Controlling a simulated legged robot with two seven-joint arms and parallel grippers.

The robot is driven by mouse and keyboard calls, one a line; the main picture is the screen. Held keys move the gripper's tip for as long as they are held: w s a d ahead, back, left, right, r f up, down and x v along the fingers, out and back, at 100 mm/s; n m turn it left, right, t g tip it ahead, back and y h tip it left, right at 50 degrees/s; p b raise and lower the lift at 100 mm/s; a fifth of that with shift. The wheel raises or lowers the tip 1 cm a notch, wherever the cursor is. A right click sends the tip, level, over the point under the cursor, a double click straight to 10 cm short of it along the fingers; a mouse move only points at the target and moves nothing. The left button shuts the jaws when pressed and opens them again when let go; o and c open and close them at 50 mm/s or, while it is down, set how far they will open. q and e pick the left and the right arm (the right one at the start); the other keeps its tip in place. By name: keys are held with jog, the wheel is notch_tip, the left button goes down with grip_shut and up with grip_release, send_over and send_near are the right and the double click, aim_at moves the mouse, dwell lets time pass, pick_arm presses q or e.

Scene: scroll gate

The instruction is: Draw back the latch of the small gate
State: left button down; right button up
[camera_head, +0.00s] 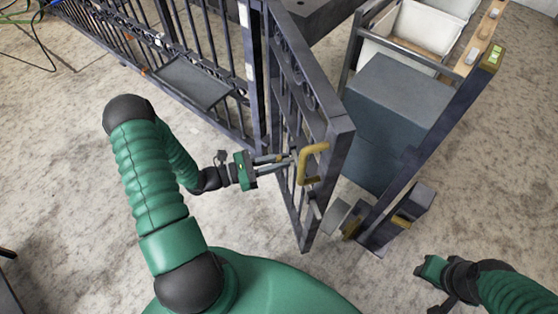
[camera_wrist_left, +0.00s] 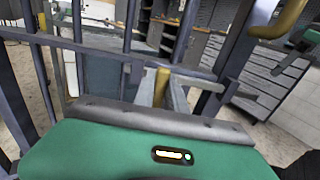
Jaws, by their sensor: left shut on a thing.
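The small gate (camera_head: 283,72) is a dark metal barred leaf, standing swung away from the latch post (camera_head: 425,150). A brass pull handle (camera_head: 312,162) is on its free side and also shows in the wrist view (camera_wrist_left: 283,20). A grey bolt end (camera_head: 315,209) shows low near the free edge. My left gripper (camera_head: 288,160) reaches in from the left at the gate bars. In the wrist view its fingers are shut on a small brass latch knob (camera_wrist_left: 162,84). My right gripper (camera_head: 432,270) is at lower right, away from the gate; its fingers are unclear.
A barred fence (camera_head: 205,45) with a dark tray (camera_head: 193,83) runs to the upper left. A blue-grey cabinet (camera_head: 392,110) and white bins (camera_head: 410,35) stand behind the post.

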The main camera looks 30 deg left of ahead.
pick_arm(q)
jog(key=w+a, duration=0.3)
jog(key=a, duration=0.1)
jog(key=shift+w+a+r, duration=0.2)
jog(key=shift+w+a, duration=0.1)
jog(key=shift+w, duration=0.05)
jog(key=c, duration=1.6)
grip_release()
jog(key=shift+o, duration=1.2)
jog(key=shift+w+a+f, duration=0.1)
jog(key=shift+f, duration=0.05)
jog(key=p+v, duration=0.1)
jog(key=v, duration=1.6)
jog(key=shift+p, duration=0.35)
